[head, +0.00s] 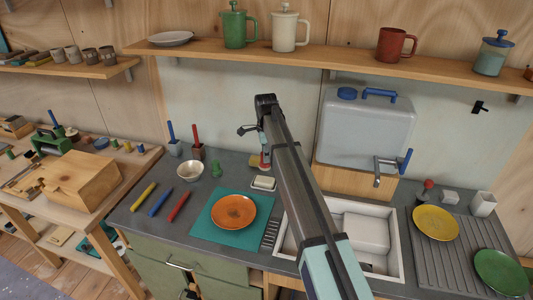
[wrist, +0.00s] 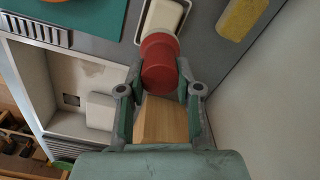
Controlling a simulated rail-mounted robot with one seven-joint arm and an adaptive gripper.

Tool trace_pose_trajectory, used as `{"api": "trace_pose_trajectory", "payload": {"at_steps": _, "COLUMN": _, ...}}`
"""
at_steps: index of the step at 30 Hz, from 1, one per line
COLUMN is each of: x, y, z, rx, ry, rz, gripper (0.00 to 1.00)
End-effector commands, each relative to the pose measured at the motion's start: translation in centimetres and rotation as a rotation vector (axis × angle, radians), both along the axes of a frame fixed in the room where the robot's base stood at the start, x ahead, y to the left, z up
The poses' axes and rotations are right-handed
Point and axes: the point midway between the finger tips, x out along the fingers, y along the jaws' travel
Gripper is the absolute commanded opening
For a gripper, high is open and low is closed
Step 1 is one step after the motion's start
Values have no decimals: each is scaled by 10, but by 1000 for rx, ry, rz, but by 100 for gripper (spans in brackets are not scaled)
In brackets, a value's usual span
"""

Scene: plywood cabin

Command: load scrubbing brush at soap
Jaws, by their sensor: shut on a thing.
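My gripper (wrist: 160,85) is shut on the scrubbing brush, which shows a red rounded part (wrist: 160,62) between the fingertips and a pale wooden part (wrist: 163,120) nearer the palm. In the head view the gripper is mostly hidden by my arm; a bit of the red part (head: 255,161) shows. The pale soap (wrist: 164,14) lies in a dish just beyond the red part in the wrist view. In the head view the soap dish (head: 264,184) sits on the counter just below the brush. Whether brush and soap touch cannot be told.
An orange plate (head: 233,212) lies on a teal mat (head: 207,232) left of the sink (head: 394,268). A yellow sponge (wrist: 241,16) lies right of the soap in the wrist view. A grey water tank (head: 365,130) stands behind the sink. A shelf (head: 340,63) runs above.

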Motion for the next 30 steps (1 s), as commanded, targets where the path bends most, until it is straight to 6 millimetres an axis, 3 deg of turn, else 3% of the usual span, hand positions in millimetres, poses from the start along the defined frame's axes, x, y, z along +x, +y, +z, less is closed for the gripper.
{"api": "trace_pose_trajectory", "payload": {"at_steps": 18, "x": 0, "y": 0, "z": -50, "rx": 0, "ry": 0, "rz": -2, "gripper": 6}}
{"api": "trace_pose_trajectory", "payload": {"at_steps": 30, "x": 0, "y": 0, "z": -57, "rx": 0, "ry": 0, "rz": -2, "gripper": 6}}
